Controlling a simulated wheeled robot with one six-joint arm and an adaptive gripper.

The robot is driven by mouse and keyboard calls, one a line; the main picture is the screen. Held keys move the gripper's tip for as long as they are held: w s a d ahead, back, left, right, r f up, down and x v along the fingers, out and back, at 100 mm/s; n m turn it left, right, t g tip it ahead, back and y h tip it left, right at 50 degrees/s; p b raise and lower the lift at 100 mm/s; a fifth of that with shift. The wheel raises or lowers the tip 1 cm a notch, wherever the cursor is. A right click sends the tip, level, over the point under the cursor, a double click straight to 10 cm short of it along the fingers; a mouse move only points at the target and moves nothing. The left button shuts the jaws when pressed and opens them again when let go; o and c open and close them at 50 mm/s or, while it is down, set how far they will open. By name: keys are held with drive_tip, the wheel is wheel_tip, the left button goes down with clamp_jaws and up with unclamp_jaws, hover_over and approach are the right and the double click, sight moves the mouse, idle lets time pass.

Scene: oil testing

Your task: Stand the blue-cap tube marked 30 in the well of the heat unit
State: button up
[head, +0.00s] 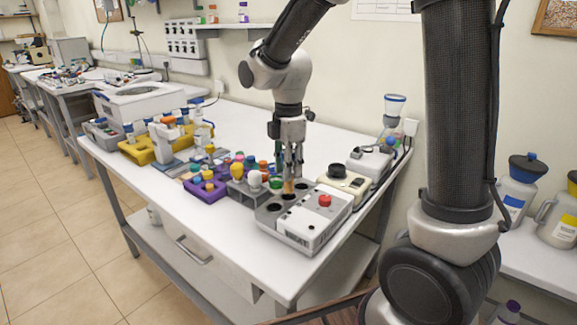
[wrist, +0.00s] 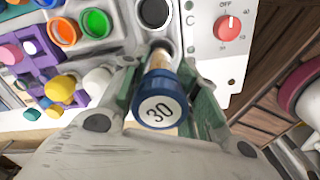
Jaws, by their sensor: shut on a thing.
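The blue-cap tube marked 30 (wrist: 160,105) is between the fingers of my gripper (wrist: 163,112) in the wrist view, its white cap top facing the camera. Its amber body points to a dark round well of the heat unit; I cannot tell how far it is inside. In the head view my gripper (head: 292,165) points down over the heat unit (head: 313,222), and the tube (head: 289,186) shows below the fingertips at a well. The heat unit is a white and grey box with a red knob and several wells. Another well (wrist: 154,13) is empty.
A purple rack (head: 205,192) and a grey rack with coloured caps stand left of the heat unit. A cream device (head: 343,182) with a black round top stands behind it, to the right. The table's back middle (head: 235,120) is clear.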

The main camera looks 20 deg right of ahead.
drive_tip(key=shift+f, duration=1.35)
idle(0.6)
drive_tip(key=o, duration=1.1)
